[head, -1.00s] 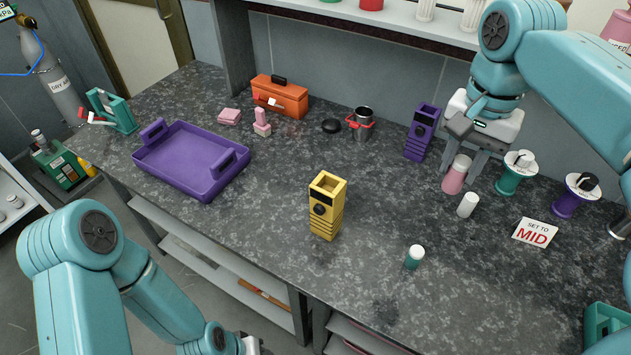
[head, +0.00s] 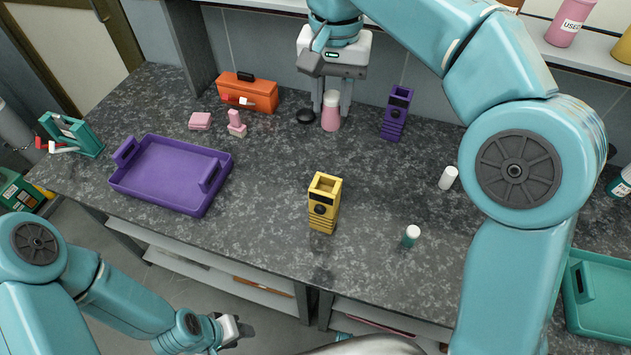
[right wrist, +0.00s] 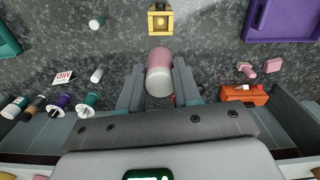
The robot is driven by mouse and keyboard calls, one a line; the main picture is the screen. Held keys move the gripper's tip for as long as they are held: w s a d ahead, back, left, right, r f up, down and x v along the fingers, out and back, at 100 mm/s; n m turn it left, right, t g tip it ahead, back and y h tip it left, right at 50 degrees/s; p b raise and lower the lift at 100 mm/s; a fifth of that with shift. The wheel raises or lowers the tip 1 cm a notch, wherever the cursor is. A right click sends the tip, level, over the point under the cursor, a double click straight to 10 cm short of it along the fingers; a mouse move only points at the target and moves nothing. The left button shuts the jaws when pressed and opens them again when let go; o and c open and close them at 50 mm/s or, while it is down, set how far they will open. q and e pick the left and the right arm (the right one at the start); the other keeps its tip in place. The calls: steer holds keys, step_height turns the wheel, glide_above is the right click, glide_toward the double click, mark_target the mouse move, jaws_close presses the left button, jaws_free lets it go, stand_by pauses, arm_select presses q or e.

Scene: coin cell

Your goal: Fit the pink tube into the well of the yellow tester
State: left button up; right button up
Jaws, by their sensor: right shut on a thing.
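The yellow tester (head: 323,204) stands upright on the grey counter, its square well open at the top; it also shows in the right wrist view (right wrist: 160,22). The pink tube (head: 330,112) has a white cap and is upright between the fingers of my right gripper (head: 331,106), which is shut on it behind the tester. In the right wrist view the tube (right wrist: 160,68) sits between both fingers. Whether its base is clear of the counter I cannot tell. My left gripper (head: 229,330) is low at the front, off the counter, and its jaws are too unclear to judge.
A purple tray (head: 172,178) lies to the left. A purple tester (head: 396,114) stands right of the tube. A white tube (head: 447,178) and a teal, white-capped tube (head: 411,236) stand to the right. An orange toolbox (head: 248,92) is at the back. Counter between tube and tester is clear.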

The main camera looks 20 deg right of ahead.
steer(key=shift+a+r, duration=0.15)
steer(key=shift+a, duration=0.15)
steer(key=b, duration=0.2)
glide_toward(326, 176)
steer(key=s+f, duration=0.1)
steer(key=s, duration=0.1)
steer(key=shift+s+a+f, duration=0.1)
steer(key=shift+a+f, duration=0.1)
steer(key=shift+f, duration=1.2)
steer(key=shift+s+a+f, duration=0.1)
steer(key=shift+a+f, duration=0.05)
steer(key=shift+f, duration=1.25)
steer(key=shift+w, duration=0.1)
steer(key=shift+f+b, duration=0.25)
steer(key=shift+b, duration=0.15)
steer(key=o, duration=1)
steer(key=shift+r, duration=0.1)
steer(key=shift+o, duration=0.2)
